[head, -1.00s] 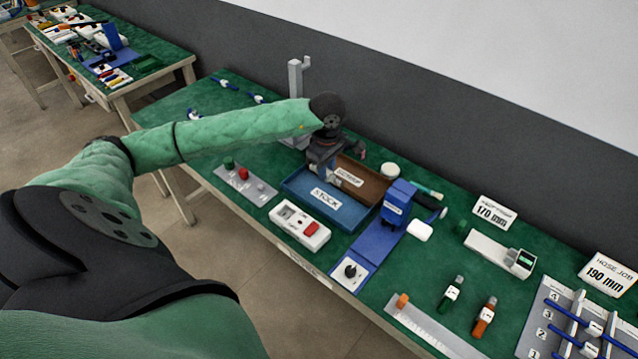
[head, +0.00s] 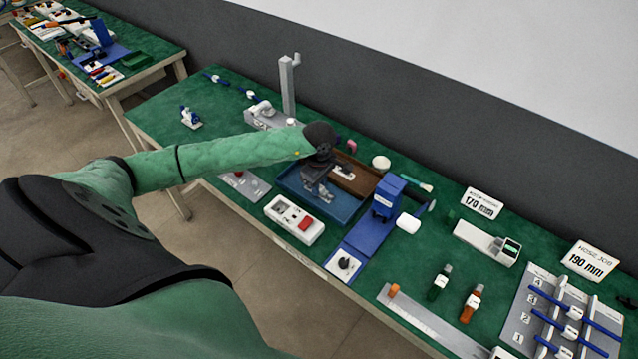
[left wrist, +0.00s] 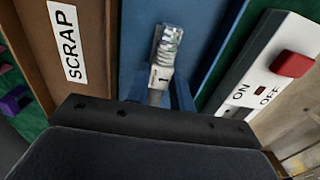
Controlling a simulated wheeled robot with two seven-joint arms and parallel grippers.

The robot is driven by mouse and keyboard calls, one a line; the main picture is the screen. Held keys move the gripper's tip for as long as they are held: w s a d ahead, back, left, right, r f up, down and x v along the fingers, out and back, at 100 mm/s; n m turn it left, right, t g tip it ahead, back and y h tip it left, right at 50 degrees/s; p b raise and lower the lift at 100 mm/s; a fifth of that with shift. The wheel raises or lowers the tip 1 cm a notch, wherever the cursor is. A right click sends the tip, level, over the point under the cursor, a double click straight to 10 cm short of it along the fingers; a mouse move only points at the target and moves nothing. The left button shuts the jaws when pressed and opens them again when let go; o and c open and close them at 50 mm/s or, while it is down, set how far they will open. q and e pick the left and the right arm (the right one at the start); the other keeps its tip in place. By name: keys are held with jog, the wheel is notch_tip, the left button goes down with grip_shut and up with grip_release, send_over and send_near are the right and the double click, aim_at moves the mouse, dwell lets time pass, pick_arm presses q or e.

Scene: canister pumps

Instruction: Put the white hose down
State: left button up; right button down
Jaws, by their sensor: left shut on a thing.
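My left gripper (head: 321,192) is over the blue stock tray (head: 345,216), with its fingers pointing down. In the left wrist view it is shut on the white hose (left wrist: 162,72). A clear, shiny end and a pale part marked "1" stick out beyond the fingers, and the rest is hidden by the gripper. The hose is over the blue tray floor, which also shows in the left wrist view (left wrist: 205,40). I cannot tell whether it touches the floor. My right gripper is not in view.
The brown scrap tray (head: 371,178) adjoins the stock tray at the back. A white switch box with a red button (head: 294,220) stands in front, and a blue device (head: 386,197) to the right. A grey post (head: 287,85) rises behind.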

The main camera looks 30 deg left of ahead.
pick_arm(q)
jog(key=shift+f, duration=0.1)
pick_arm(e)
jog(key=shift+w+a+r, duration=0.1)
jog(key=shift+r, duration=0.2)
pick_arm(q)
jog(key=o, duration=1)
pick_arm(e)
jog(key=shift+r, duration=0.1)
pick_arm(q)
jog(key=shift+r, duration=0.4)
jog(key=shift+w+r+b, duration=0.1)
jog(key=shift+r+b, duration=0.2)
jog(key=shift+b, duration=0.05)
jog(key=shift+r+b, duration=2.15)
jog(key=shift+r, duration=3.3)
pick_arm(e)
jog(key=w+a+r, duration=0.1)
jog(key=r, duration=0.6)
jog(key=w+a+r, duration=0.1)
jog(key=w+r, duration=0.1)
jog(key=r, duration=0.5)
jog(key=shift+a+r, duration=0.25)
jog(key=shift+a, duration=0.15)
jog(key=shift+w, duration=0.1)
